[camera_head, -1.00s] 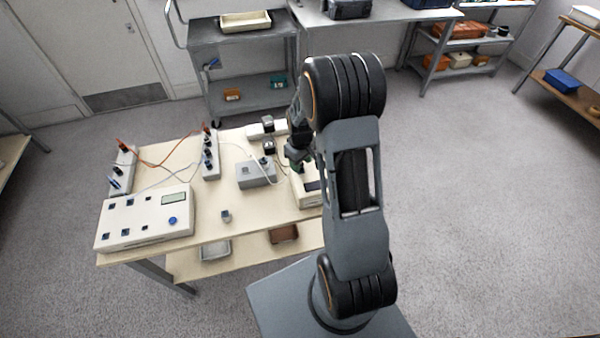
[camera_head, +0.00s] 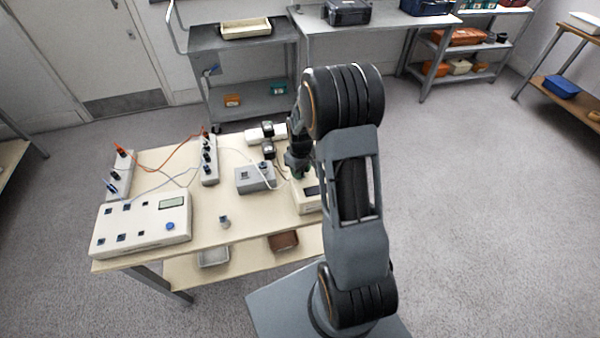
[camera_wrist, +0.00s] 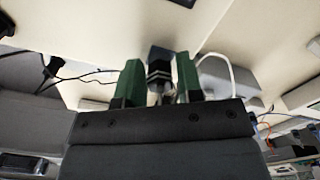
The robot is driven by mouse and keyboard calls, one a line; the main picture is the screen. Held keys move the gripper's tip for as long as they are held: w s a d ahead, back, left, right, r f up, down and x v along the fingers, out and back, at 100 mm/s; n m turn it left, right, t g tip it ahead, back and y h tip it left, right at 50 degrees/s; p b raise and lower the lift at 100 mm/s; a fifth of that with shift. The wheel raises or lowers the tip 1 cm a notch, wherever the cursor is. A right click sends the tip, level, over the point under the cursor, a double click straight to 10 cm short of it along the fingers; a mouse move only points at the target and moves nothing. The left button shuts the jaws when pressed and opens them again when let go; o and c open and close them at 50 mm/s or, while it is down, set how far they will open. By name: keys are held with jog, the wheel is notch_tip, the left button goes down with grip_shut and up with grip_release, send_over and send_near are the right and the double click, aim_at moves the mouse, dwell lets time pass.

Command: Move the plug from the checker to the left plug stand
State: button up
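My gripper (camera_head: 297,168) is at the right part of the table, just above a white box with a dark display (camera_head: 307,196), which may be the checker. In the wrist view its two green fingers (camera_wrist: 160,82) stand apart. A dark plug-like piece with a metallic lower part (camera_wrist: 160,64) shows between them, with narrow gaps on both sides; I see no clear contact. The left plug stand (camera_head: 118,180) is a white strip at the table's left, bearing orange and blue plugs with cables. A second stand (camera_head: 209,172) with several dark plugs is right of it.
A large white console (camera_head: 140,222) fills the front left of the table. A grey box (camera_head: 255,179) with a white cable lies left of my gripper. A small grey piece (camera_head: 224,221) stands near the front edge. Orange and white cables cross between the stands.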

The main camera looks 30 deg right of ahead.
grip_shut()
jog(key=n, duration=0.3)
jog(key=shift+n, duration=0.3)
jog(key=n, duration=0.4)
jog(key=shift+b, duration=0.35)
jog(key=n, duration=0.4)
